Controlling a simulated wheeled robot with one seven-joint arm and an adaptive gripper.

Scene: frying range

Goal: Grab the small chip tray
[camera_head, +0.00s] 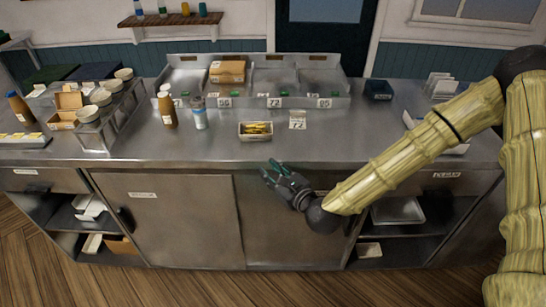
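The small chip tray (256,138) is a shallow, light-coloured rectangular tray holding yellow chips. It stands on the steel counter, near the middle and toward the front edge. My gripper (268,172) is dark with greenish fingertips. It is in front of the counter's front edge, just below the tray in the picture and apart from it. Its fingers are spread and nothing is between them. My arm comes in from the right.
Divided steel bins (297,101) are behind. A rack with bowls (92,137) is at left. The counter's front middle is clear.

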